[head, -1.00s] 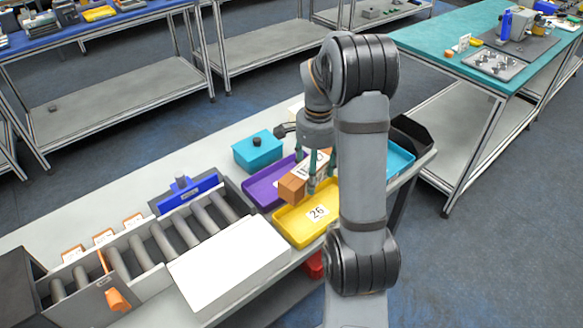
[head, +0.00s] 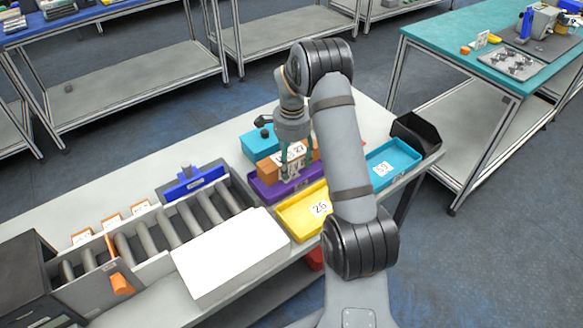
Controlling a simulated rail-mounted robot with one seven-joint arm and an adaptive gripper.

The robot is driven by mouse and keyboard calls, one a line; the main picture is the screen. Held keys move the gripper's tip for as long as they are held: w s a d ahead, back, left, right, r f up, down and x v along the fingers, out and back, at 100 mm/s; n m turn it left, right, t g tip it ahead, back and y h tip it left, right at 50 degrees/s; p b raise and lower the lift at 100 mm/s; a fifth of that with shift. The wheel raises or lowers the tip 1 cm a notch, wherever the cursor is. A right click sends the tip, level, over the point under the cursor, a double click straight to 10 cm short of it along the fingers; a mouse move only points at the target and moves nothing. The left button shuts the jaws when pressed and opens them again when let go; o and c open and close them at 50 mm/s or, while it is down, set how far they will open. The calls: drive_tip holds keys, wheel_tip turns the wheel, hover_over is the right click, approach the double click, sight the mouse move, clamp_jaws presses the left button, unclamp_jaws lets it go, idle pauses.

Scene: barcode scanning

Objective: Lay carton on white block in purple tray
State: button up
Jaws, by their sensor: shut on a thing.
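My gripper (head: 298,168) is shut on the orange-brown carton (head: 269,171), with its fingers across the carton's side. The carton is over the purple tray (head: 262,190), which lies behind the yellow tray. I cannot tell whether the carton touches anything below it. The carton and fingers cover much of the purple tray's inside.
A yellow tray (head: 290,226) is in front, and a light blue tray (head: 403,158) and black bin (head: 417,133) are to the right. A teal box (head: 256,144) stands behind. A roller conveyor (head: 160,236) and large white box (head: 225,262) are to the left.

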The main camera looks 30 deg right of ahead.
sight(292, 171)
drive_tip(key=shift+w+f+p, duration=0.15)
drive_tip(key=shift+f+p, duration=0.3)
drive_tip(key=shift+f, duration=1.6)
drive_tip(key=shift+f, duration=0.2)
drive_tip(key=o, duration=1.6)
drive_tip(key=shift+r, duration=0.1)
